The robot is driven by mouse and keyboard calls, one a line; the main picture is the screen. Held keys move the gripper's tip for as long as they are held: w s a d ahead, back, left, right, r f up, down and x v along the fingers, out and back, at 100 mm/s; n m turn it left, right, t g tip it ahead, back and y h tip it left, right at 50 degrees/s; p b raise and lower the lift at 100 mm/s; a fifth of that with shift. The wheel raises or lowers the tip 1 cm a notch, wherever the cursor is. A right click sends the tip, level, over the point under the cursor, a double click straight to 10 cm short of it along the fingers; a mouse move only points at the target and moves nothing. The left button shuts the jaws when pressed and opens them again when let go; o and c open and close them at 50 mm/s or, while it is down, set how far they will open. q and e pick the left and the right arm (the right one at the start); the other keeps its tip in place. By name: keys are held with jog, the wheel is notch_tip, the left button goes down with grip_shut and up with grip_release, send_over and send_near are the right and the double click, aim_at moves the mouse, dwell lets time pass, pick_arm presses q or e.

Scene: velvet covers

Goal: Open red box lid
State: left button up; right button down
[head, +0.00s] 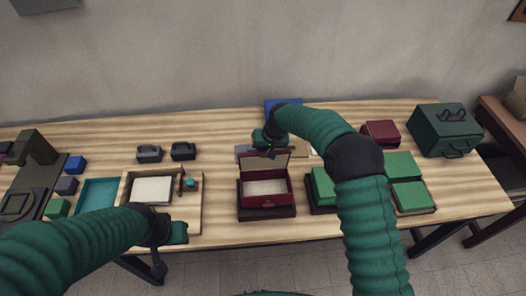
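The red box (266,201) stands on a dark base at the middle front of the table. Its lid (265,163) is raised and stands up at the back, showing a pale lining inside. My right gripper (270,148) is at the top edge of the raised lid, pointing down. Whether it touches the lid or holds it, I cannot tell. My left gripper (159,266) hangs at the table's front edge, left of the red box and apart from it. Its fingers are too small and dark to read.
A wooden tray (195,214) with a pale pad and a teal section lies to the left. Green boxes (400,166) stand to the right, with a closed dark red box (381,132) behind them. A large green case (443,130) stands at the far right. Two dark blocks (183,151) sit at the back left.

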jog(key=shift+r, duration=0.25)
jog(key=shift+w, duration=0.15)
jog(key=c, duration=1.2)
grip_release()
jog(key=shift+f, duration=0.15)
jog(key=b+v, duration=0.2)
jog(key=v, duration=1.4)
jog(key=shift+s+r, duration=0.3)
jog(key=shift+r, duration=0.05)
jog(key=shift+d, duration=0.1)
